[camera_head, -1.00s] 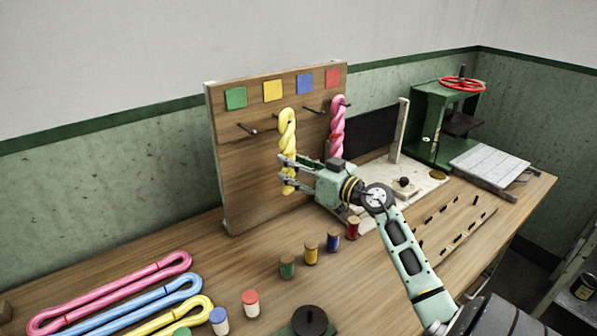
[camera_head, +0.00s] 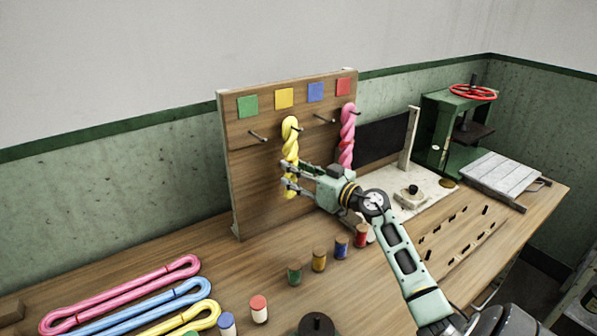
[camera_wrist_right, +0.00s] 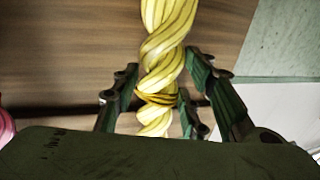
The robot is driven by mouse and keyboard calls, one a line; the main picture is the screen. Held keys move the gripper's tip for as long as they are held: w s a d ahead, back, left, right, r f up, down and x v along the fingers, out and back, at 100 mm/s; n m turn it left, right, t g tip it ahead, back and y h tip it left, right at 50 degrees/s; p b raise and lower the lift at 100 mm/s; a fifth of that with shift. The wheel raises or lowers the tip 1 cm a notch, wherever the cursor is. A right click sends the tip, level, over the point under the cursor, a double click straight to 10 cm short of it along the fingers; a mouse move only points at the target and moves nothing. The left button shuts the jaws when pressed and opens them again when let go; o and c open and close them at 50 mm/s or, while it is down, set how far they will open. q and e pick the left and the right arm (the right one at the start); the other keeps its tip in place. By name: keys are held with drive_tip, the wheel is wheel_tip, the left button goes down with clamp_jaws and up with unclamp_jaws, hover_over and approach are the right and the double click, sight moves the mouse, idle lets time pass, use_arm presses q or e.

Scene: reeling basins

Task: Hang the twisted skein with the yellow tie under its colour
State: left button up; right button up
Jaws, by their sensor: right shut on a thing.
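The twisted yellow skein (camera_head: 290,150) is upright in front of the wooden board, below its yellow square (camera_head: 284,98). Its top is at the peg under that square; a dark peg tip shows beside it, but I cannot tell whether the loop is around the peg. My right gripper (camera_head: 288,182) is shut on the skein's lower part. In the right wrist view the fingers (camera_wrist_right: 160,98) lie either side of the skein (camera_wrist_right: 165,45) at its dark yellow tie (camera_wrist_right: 156,98). My left gripper is not in view.
A pink twisted skein (camera_head: 347,140) hangs under the red square (camera_head: 343,87). The pegs under the green (camera_head: 248,106) and blue (camera_head: 315,92) squares are bare. Several spools (camera_head: 319,261) stand before the board. Untwisted pink, blue and yellow skeins (camera_head: 120,293) lie front left.

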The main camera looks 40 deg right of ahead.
idle(0.3)
drive_tip(key=o, duration=1.2)
drive_tip(key=shift+o, duration=0.2)
drive_tip(key=s+d, duration=0.1)
drive_tip(key=s, duration=1.1)
drive_tip(key=shift+d, duration=0.35)
